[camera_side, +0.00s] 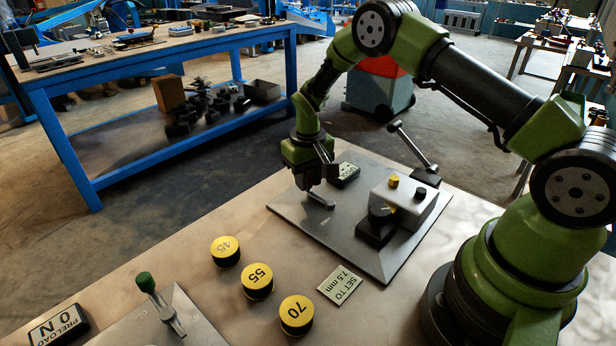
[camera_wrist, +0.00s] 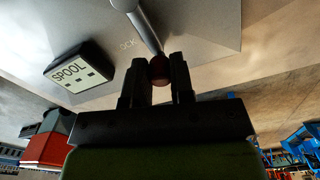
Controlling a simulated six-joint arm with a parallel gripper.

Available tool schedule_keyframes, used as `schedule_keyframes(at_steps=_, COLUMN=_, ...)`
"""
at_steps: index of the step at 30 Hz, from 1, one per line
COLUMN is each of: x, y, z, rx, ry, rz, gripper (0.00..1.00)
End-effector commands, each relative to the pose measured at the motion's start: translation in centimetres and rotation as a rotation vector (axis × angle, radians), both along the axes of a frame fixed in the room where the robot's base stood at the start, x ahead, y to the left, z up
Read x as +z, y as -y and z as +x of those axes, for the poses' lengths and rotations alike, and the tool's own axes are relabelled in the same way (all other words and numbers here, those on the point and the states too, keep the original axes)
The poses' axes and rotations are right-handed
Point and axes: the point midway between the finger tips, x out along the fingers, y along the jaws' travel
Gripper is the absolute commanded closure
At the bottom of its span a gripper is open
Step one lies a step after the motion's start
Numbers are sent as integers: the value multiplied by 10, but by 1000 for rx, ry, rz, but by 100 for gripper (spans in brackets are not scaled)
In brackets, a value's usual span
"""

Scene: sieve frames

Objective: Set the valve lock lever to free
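The lock lever, a silver rod (camera_wrist: 146,28) with a dark red knob (camera_wrist: 160,70), shows in the wrist view. In the side view its rod (camera_side: 320,201) lies low over the grey plate (camera_side: 300,222), below my gripper (camera_side: 316,182). In the wrist view my gripper (camera_wrist: 159,75) has the knob between its fingertips. The fingers look closed against both sides of the knob. Lettering reading "OCK" (camera_wrist: 128,44) is on the plate beside the rod; its start is hidden or too faint. No "free" marking can be read. The lever's pivot is only partly seen.
A black SPOOL display (camera_wrist: 78,72) stands beside the lever. On the plate are a grey block (camera_side: 410,203) and a long silver handle (camera_side: 412,148). Yellow discs (camera_side: 257,280), a SET TO 7.5 mm card (camera_side: 341,284) and a green-knobbed lever (camera_side: 146,282) stand nearer the camera.

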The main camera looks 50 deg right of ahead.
Motion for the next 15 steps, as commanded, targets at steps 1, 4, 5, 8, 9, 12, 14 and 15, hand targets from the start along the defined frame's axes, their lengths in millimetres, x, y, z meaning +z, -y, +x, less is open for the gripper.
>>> schedule_keyframes(at_steps=1, x=0, y=0, z=0, rx=0, ry=0, rz=0, gripper=100)
schedule_keyframes(at_steps=4, x=0, y=0, z=0, rx=0, ry=0, rz=0, gripper=100)
schedule_keyframes(at_steps=5, x=0, y=0, z=0, rx=1, ry=0, rz=0, gripper=100)
schedule_keyframes(at_steps=8, x=0, y=-1, z=0, rx=8, ry=0, rz=0, gripper=100)
schedule_keyframes(at_steps=9, x=0, y=-1, z=0, rx=14, ry=0, rz=0, gripper=100)
schedule_keyframes(at_steps=12, x=0, y=-3, z=0, rx=43, ry=-1, rz=0, gripper=100)
schedule_keyframes(at_steps=14, x=0, y=-5, z=0, rx=67, ry=-1, rz=-1, gripper=100)
schedule_keyframes(at_steps=15, x=0, y=-6, z=0, rx=89, ry=-1, rz=-1, gripper=100)
